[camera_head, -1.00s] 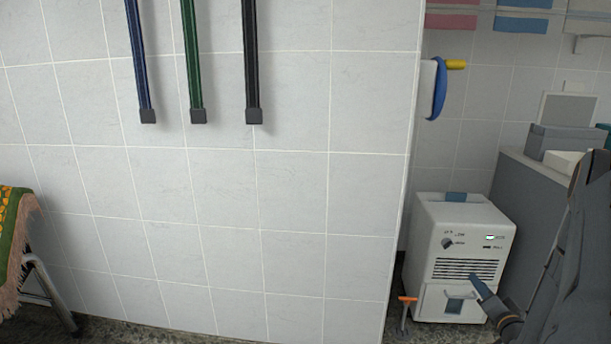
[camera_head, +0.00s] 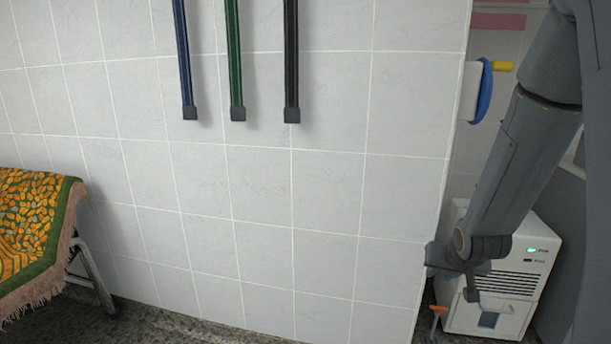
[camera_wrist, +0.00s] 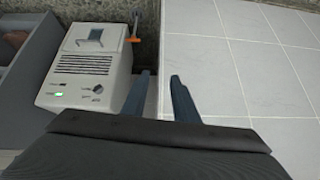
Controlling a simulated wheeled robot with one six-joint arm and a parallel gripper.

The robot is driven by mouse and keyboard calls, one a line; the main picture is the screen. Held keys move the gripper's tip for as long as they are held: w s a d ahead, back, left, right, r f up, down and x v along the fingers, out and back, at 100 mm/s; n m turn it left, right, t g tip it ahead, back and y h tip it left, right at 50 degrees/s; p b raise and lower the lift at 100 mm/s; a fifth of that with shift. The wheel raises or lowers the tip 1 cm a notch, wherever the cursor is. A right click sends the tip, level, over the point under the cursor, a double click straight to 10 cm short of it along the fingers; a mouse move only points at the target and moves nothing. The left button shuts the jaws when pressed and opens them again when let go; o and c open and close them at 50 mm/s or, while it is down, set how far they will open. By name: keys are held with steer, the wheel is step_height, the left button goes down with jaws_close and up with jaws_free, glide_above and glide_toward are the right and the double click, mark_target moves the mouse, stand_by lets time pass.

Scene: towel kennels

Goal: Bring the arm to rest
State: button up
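My arm reaches down from the upper right in the head view, in front of a white appliance. My gripper (camera_wrist: 161,97) shows in the wrist view as two dark fingers with a clear gap between them and nothing in it. In the head view the gripper (camera_head: 462,280) is small and dark at the end of the arm, by the tiled wall's right edge.
A white machine (camera_head: 540,256) with a green light stands on the floor at right, beside a grey cabinet (camera_wrist: 24,75). An orange-handled tool (camera_head: 438,312) stands near it. A tiled wall (camera_head: 270,200) fills the middle. A patterned towel (camera_head: 30,235) hangs over a metal frame at left.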

steer(key=s+a+r+n+g+y, duration=0.1)
steer(key=s+a+r+n+g, duration=0.15)
steer(key=s+a, duration=0.85)
steer(key=s+a+r+n+g, duration=0.2)
steer(key=s+a+n, duration=0.2)
steer(key=s+a, duration=0.65)
steer(key=s+a+r+n+g+y, duration=0.1)
steer(key=s+a+r+n+g, duration=0.2)
steer(key=s+a, duration=0.75)
steer(key=w+d+r+m+p, duration=0.1)
steer(key=d+r+m+p, duration=0.2)
steer(key=d+r+p, duration=0.5)
steer(key=d+r+m+p, duration=0.3)
steer(key=d+r+p, duration=0.6)
steer(key=r+p, duration=0.6)
steer(key=p, duration=0.4)
steer(key=shift+w+r, duration=0.2)
steer(key=shift+w, duration=0.2)
